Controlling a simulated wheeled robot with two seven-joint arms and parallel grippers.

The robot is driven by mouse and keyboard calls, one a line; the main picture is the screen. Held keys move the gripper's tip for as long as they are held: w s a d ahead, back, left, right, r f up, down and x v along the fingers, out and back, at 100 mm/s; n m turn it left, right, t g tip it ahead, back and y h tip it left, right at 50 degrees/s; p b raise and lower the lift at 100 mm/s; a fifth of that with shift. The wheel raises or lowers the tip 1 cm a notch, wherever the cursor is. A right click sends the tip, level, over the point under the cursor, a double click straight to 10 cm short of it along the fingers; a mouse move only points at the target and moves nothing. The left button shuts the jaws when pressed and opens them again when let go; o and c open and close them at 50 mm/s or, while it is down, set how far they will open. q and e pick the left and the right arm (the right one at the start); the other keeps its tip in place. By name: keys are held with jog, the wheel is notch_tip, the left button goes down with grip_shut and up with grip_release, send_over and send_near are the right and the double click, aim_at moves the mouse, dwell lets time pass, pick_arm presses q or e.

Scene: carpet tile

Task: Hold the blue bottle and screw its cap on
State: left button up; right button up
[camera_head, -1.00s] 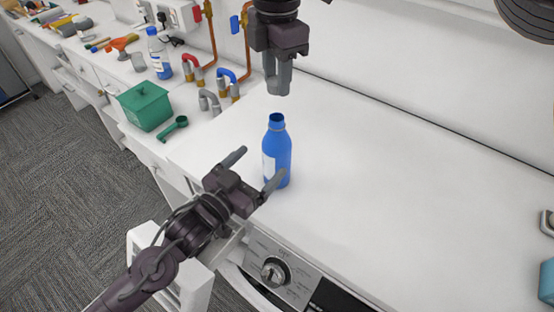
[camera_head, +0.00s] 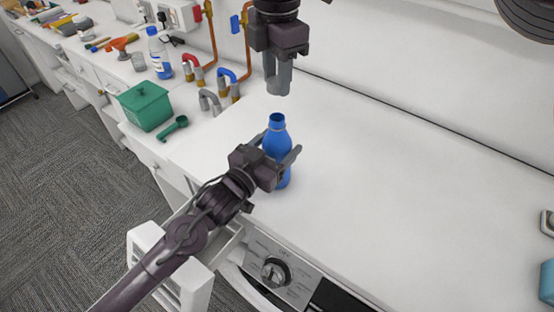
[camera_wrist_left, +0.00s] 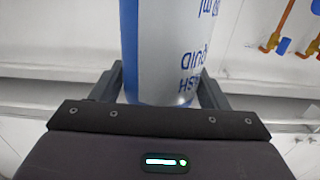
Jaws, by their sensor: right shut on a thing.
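The blue bottle (camera_head: 277,143) stands upright on the white worktop, its dark open mouth uncapped. My left gripper (camera_head: 283,160) is open around its body, one finger on each side; the near side of the bottle is partly hidden. My right gripper (camera_head: 278,85) points down above and slightly behind the bottle's mouth. Its fingers are together on a small thing, likely the cap, which they hide.
The worktop (camera_head: 380,190) right of the bottle is clear. A green box (camera_head: 145,107) and green scoop (camera_head: 173,128) lie to the left, with pipe bends (camera_head: 209,102) behind. Another bottle (camera_head: 159,55) stands farther back. An appliance knob (camera_head: 274,271) is below the front edge.

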aim_at(277, 117)
pick_arm(q)
jog(key=c, duration=1)
pick_arm(e)
jog(key=shift+f, duration=2.55)
jog(key=shift+f, duration=0.1)
jog(key=shift+f, duration=0.75)
jog(key=shift+f, duration=0.6)
